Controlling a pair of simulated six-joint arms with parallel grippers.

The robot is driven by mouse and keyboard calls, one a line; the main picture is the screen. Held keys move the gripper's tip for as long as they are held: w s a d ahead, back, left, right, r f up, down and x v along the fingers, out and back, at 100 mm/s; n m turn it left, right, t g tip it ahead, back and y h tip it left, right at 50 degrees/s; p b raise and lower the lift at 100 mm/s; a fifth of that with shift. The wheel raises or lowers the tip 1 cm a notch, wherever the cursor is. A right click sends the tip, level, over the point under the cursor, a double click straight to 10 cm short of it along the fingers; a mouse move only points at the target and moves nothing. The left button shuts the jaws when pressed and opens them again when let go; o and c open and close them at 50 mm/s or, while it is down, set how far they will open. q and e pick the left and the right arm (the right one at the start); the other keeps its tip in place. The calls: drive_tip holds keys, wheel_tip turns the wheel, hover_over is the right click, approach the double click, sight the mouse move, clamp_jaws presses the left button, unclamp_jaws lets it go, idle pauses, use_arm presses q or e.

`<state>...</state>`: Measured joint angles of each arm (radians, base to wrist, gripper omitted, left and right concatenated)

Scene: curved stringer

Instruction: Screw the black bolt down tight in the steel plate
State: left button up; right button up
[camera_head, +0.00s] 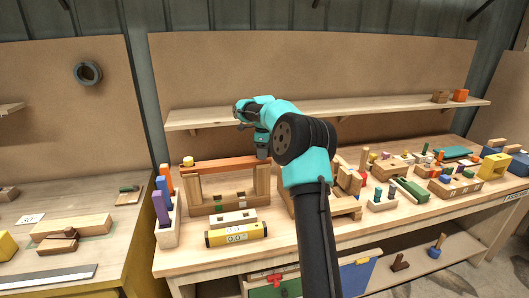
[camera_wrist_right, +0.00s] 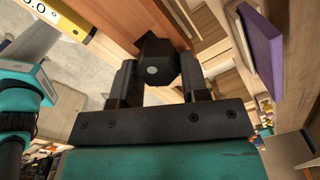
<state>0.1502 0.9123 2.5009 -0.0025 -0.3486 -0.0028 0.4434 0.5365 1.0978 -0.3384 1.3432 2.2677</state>
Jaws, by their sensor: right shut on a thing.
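A black hex-headed bolt (camera_wrist_right: 156,62) sits between the fingers of my right gripper (camera_wrist_right: 158,78) in the right wrist view. The gripper is shut on its head. A reddish-brown beam (camera_wrist_right: 112,28) lies just beyond the bolt there. In the head view my right gripper (camera_head: 262,153) points down at the right end of this beam (camera_head: 222,165), which rests across wooden posts. The bolt is hidden by the gripper in that view. The bolt's shank and how deep it sits cannot be seen. I cannot make out a steel plate under it. My left gripper is not in view.
A yellow level (camera_head: 236,234) and a pale block (camera_head: 233,218) stand before the posts. A rack of coloured pegs (camera_head: 167,232) is to the left. Wooden blocks crowd the bench to the right. A shelf (camera_head: 330,107) runs behind.

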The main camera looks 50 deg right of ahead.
drive_tip(key=m, duration=0.4)
drive_tip(key=shift+a+f, duration=0.1)
drive_tip(key=shift+a, duration=0.15)
drive_tip(key=shift+c, duration=0.2)
drive_tip(key=o, duration=1)
wheel_tip(320, 180, up, 12)
drive_tip(key=shift+a, duration=0.15)
idle(0.5)
